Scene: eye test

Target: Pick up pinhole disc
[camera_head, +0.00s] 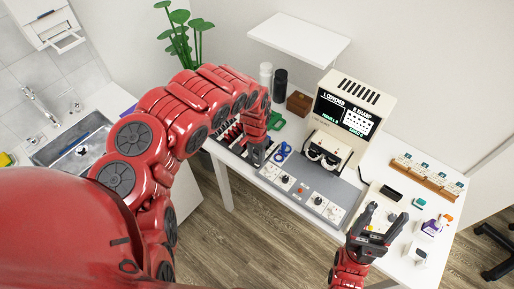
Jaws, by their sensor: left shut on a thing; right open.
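My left gripper (257,160) points down at the near left of the white table (263,181), beside a rack of red and dark lens pieces (229,136). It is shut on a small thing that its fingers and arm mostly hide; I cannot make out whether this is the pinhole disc. I cannot pick out a pinhole disc elsewhere. My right gripper (375,216) is open, fingers apart, over a pale tray (383,192) at the right. I see nothing held between its fingers.
A blue ring-handled item (282,152) lies just right of my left gripper. A grey control panel (307,192) runs along the front. A cream eye-test machine (358,110) with a lit screen stands behind. Small bottles (433,226) and a wooden card rack (428,177) stand at the right.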

